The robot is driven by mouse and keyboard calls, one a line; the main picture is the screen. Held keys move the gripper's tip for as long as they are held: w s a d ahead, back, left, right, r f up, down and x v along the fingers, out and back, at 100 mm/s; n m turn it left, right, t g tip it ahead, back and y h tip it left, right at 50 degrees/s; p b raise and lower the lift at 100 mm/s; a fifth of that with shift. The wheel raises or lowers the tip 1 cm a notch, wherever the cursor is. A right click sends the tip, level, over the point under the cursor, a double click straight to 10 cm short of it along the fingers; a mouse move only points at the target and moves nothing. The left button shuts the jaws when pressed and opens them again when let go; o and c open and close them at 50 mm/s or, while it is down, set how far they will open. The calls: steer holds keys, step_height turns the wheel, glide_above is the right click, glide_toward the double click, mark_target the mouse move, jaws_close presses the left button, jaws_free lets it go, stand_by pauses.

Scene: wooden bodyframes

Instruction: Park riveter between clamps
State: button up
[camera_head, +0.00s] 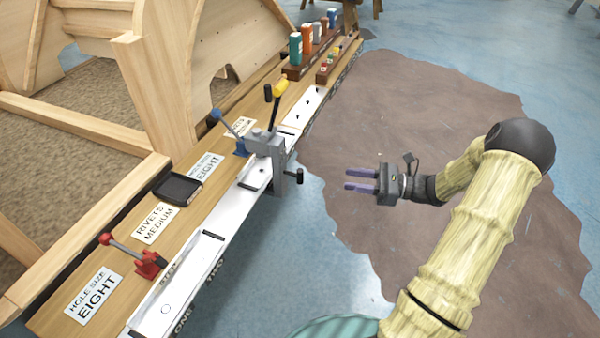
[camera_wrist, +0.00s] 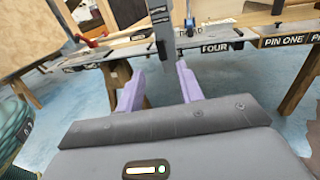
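A red-handled clamp (camera_head: 148,264) stands near the front of the wooden bench in the head view. A blue-handled clamp (camera_head: 240,146) stands farther back. A grey metal tool (camera_head: 270,150) with a black knob sits at the bench edge beside the blue clamp. A yellow-and-black handled piece (camera_head: 279,90) rises above it; I cannot tell for sure which part is the riveter. My gripper (camera_head: 361,180) is open and empty, right of the bench and apart from it. In the wrist view its purple fingers (camera_wrist: 158,88) are spread, with a grey upright (camera_wrist: 162,35) beyond them.
A black tray (camera_head: 177,190) and labels lie between the clamps. A white metal strip (camera_head: 210,245) runs along the bench edge. Bottles (camera_head: 295,48) stand in a rack at the far end. A wooden frame (camera_head: 150,80) borders the left side. Floor is clear around my gripper.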

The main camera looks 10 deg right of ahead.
mark_target(300, 170)
steer(key=b+x, duration=0.2)
steer(key=x, duration=1.3)
jaws_close()
